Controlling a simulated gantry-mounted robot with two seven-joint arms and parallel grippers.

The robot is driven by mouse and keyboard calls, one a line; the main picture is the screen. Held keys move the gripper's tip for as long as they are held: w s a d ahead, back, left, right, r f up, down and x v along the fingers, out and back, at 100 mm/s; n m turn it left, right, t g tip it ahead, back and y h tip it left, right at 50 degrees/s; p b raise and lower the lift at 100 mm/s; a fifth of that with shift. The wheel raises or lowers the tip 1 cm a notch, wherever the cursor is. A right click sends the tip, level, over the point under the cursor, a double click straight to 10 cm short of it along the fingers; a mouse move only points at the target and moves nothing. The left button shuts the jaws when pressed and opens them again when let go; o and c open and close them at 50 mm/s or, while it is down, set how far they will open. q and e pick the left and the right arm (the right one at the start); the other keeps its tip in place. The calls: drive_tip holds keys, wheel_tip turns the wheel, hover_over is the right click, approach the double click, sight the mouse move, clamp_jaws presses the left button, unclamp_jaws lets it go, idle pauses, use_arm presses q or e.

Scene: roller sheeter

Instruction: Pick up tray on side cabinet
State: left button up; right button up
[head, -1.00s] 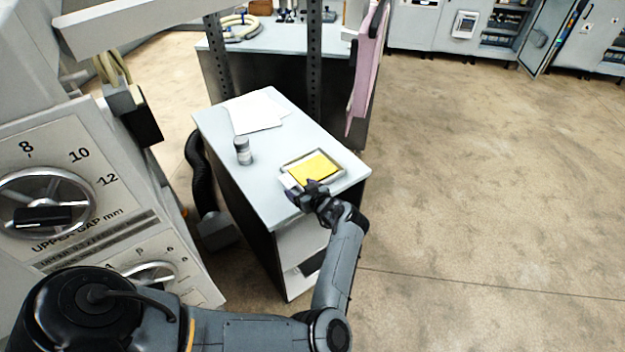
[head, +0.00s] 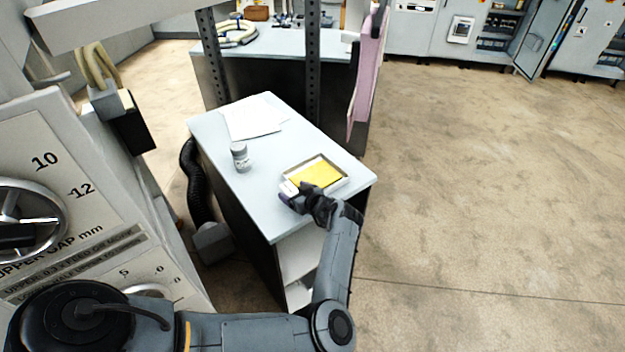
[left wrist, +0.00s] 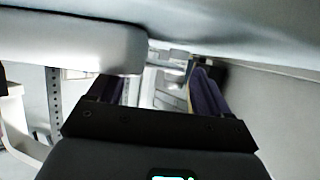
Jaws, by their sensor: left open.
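The tray (head: 338,184) is a shallow, light metal tray with a yellow sheet or block (head: 315,173) in it. It lies on the top of the side cabinet (head: 222,181), near its front right corner. My left gripper (head: 291,193) is open at the tray's near left corner, low over the cabinet top. I cannot tell whether it touches the tray. In the left wrist view the two dark fingers (left wrist: 160,90) stand apart, with a pale edge between them, and a blurred light surface fills the top. My right gripper is not in view.
A small grey jar (head: 240,157) and white papers (head: 252,117) share the cabinet top. The machine with dials (head: 60,190) stands at the left. A dark ribbed hose (head: 197,188) runs beside the cabinet. A pink panel (head: 366,75) hangs behind. The floor at right is clear.

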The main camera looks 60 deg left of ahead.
use_arm(q)
drive_tip(key=shift+x, duration=0.8)
drive_tip(key=shift+a, duration=0.45)
drive_tip(key=shift+d+f, duration=0.1)
drive_tip(key=shift+d, duration=0.15)
drive_tip(key=shift+c, duration=1.5)
drive_tip(key=c, duration=1.1)
